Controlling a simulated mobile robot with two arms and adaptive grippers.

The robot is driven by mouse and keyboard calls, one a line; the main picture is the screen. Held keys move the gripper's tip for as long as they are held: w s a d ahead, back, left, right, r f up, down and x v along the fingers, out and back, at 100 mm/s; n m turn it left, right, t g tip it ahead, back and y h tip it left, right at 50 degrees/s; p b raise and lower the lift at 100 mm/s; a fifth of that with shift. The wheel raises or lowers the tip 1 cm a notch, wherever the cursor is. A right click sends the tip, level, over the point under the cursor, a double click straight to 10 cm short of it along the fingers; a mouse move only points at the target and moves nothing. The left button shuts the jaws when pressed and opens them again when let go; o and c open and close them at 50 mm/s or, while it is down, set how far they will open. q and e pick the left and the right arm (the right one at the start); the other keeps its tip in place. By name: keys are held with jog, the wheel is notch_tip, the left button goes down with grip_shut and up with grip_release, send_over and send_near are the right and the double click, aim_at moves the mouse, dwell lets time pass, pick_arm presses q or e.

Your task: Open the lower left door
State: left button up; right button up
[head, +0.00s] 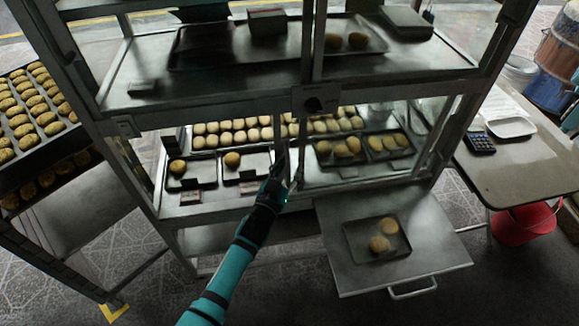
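The metal display cabinet (215,117) fills the middle of the head view. Its lower left bay shows trays of buns behind its front. A clear door pane cannot be made out there, nor whether the door is shut or ajar. My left gripper (288,168) is at the front of the lower bays, near the middle upright, with its fingers pointing up and apart. It looks open, with nothing visible between the fingers. Whether it touches the door edge cannot be told. My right gripper is not in view.
A pulled-out board (440,245) with a tray (356,246) of two buns juts from the cabinet's lower right. A rack of bun trays (75,210) stands at left. A table (520,165) with a calculator (480,143) stands at right, near a red bucket (525,226).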

pick_arm(q)
jog(key=shift+w+a, duration=0.1)
jog(key=shift+s+a, duration=0.1)
jog(key=shift+s, duration=0.1)
jog(key=v, duration=1.1)
jog(key=shift+s, duration=0.3)
jog(key=s+a+f+g+y, duration=0.1)
jog(key=s+a+f+g, duration=0.3)
jog(key=f, duration=0.7)
jog(key=s+a+f+g+y, duration=0.1)
jog(key=s+f+g, duration=0.1)
jog(key=s+f, duration=0.6)
jog(key=s+a+f+g+y, duration=0.2)
jog(key=s+f+g, duration=0.1)
jog(key=f, duration=1)
jog(key=s+a+f+g, duration=0.2)
jog(key=s+f, duration=0.2)
jog(key=s, duration=0.5)
jog(key=s+a+f+g+y, duration=0.1)
jog(key=s+a+f+g, duration=0.1)
jog(key=s, duration=0.7)
jog(key=s+a+f+n+g, duration=0.1)
jog(key=s+a+f+g, duration=0.2)
jog(key=s+f, duration=0.4)
jog(key=s+a, duration=0.1)
jog(key=s, duration=0.2)
jog(key=shift+y, duration=0.3)
